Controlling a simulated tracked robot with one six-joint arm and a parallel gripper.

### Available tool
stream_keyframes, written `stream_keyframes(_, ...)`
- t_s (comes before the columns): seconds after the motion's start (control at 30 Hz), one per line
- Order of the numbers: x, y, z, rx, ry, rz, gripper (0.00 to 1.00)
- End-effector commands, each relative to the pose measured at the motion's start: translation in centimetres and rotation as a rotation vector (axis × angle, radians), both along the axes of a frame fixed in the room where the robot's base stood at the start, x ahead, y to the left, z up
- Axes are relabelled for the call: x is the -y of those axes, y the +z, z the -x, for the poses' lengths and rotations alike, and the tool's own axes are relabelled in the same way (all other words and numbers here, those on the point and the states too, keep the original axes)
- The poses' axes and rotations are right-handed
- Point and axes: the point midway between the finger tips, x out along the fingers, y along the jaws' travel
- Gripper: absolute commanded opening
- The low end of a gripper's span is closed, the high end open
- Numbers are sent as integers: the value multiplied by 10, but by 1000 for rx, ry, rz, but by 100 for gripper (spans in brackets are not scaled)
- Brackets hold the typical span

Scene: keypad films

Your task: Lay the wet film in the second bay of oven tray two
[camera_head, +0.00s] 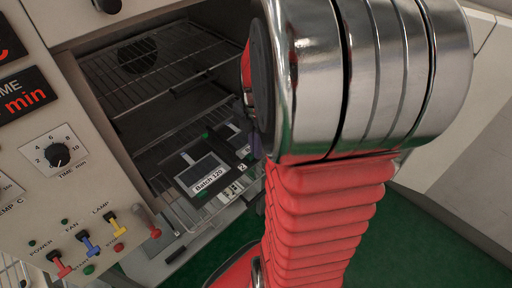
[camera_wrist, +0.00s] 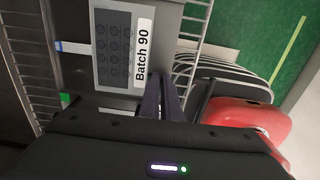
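In the wrist view a grey film (camera_wrist: 113,50) with rows of dark round keys and a white "Batch 90" label lies over a dark grey surface. My gripper (camera_wrist: 161,78) has its dark fingers close together beside the lower end of that label; I cannot tell whether they grip the film's edge. In the head view the oven tray (camera_head: 242,167) marked "2" is low in the open oven. A dark film (camera_head: 208,172) labelled "Batch 120" lies in its nearer part. My arm hides the tray's right side and most of my gripper. Wetness does not show.
Empty wire racks (camera_head: 150,80) are above the tray inside the oven (camera_head: 120,110). The oven's control panel (camera_head: 60,160), with a dial and coloured switches, stands at the left. Wire rack bars (camera_wrist: 190,40) run right of the film in the wrist view. Green floor (camera_head: 400,240) lies at the right.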

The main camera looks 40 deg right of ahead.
Motion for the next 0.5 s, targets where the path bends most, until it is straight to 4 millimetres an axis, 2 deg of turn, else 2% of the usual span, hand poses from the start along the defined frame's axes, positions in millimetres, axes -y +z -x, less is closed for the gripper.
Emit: stream_keyframes(0.5,1,-6,0,0,-1,0,0)
